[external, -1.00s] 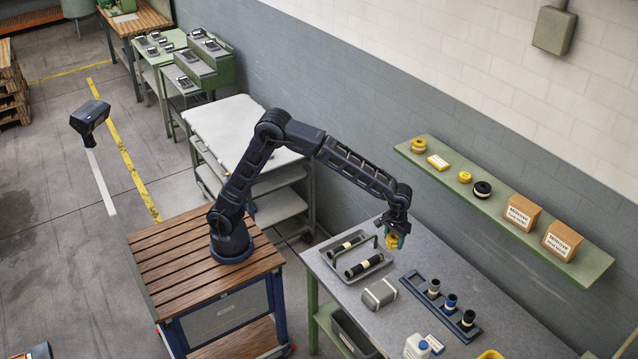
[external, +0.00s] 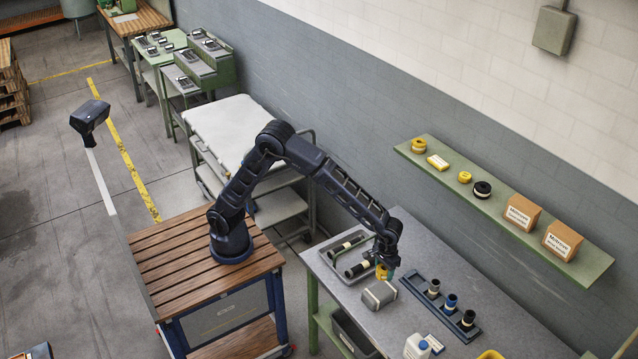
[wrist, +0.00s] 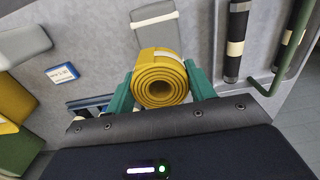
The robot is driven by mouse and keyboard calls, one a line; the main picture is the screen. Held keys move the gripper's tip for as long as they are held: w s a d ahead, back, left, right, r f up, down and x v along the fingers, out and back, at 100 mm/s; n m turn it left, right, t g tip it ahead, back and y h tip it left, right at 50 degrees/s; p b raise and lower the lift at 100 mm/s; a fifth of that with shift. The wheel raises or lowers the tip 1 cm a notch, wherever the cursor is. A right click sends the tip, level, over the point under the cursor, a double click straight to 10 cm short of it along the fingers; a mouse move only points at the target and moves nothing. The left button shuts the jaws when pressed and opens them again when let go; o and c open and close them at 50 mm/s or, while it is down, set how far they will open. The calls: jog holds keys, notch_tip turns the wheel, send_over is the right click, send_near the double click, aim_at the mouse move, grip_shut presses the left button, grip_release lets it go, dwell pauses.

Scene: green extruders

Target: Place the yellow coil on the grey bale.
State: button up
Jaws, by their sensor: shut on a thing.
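The yellow coil (wrist: 160,82) is a rolled yellow strip with a pale band, held between the green fingers of my gripper (wrist: 160,88) in the wrist view. In the external view the coil (external: 381,272) is at the end of my arm, close above the far end of the grey bale. The grey bale (external: 380,295) is a grey block with a lighter strap, lying on the table. In the wrist view the bale (wrist: 155,28) shows just beyond the coil, partly hidden by it. I cannot tell whether coil and bale touch.
A tray with black rolls and a green handle (external: 334,265) lies left of the bale. A dark rack (external: 412,283) holding several spools stands to its right. A white jug (external: 416,347) is near the front. A wall shelf (external: 484,205) hangs behind.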

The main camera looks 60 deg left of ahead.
aim_at(384, 267)
notch_tip(384, 267, down, 9)
jog(key=shift+r, duration=0.1)
dwell(0.4)
jog(key=shift+f, duration=0.2)
jog(key=o, duration=1)
jog(key=shift+o, duration=0.2)
jog(key=shift+r, duration=0.1)
notch_tip(384, 267, up, 12)
jog(key=shift+r, duration=0.1)
